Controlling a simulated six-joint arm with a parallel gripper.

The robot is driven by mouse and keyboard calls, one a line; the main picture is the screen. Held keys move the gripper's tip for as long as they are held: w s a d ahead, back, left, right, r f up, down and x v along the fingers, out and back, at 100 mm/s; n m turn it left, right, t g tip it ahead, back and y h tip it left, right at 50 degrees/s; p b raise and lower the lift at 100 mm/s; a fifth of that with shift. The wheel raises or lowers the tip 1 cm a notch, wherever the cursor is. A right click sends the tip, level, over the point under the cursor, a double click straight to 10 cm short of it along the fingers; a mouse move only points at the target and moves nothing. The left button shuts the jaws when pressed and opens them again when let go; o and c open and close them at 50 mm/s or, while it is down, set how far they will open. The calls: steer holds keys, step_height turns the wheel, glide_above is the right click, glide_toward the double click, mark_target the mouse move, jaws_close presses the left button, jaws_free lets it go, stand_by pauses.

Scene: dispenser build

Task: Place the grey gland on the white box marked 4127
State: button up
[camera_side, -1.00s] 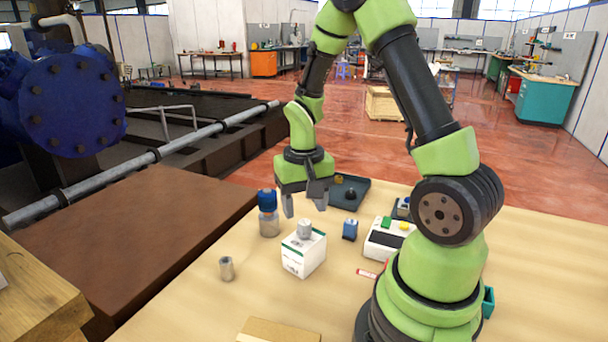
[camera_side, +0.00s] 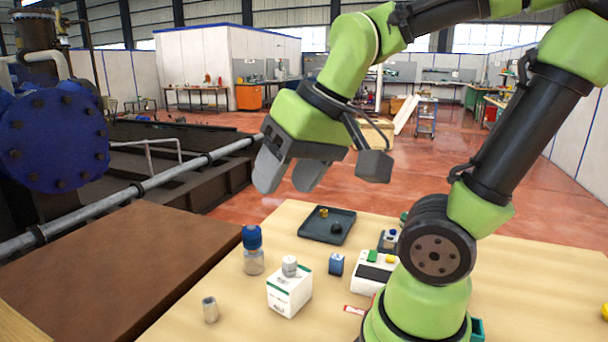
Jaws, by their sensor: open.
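The white box (camera_side: 289,293) stands on the table, with green edging and small print that I cannot read. A grey gland (camera_side: 289,266) sits upright on top of the box. My gripper (camera_side: 291,186) is open and empty, raised high above the table and well clear of the box and gland. Another grey metal cylinder (camera_side: 210,309) stands on the table to the left of the box.
A clear jar with a blue cap (camera_side: 253,250) stands behind the box. A small blue block (camera_side: 336,264) and a white device (camera_side: 374,272) are to its right. A dark tray (camera_side: 311,233) holding small parts lies behind. The table's front middle is mostly clear.

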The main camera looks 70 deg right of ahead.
steer(key=shift+n+t+y, duration=0.6)
steer(key=shift+n+t, duration=0.1)
steer(key=shift+t, duration=0.1)
steer(key=s+a, duration=0.1)
steer(key=s+a+r, duration=0.1)
steer(key=s, duration=0.1)
steer(key=shift+s+a+r, duration=0.1)
steer(key=shift+s+a, duration=0.05)
steer(key=shift+a, duration=0.2)
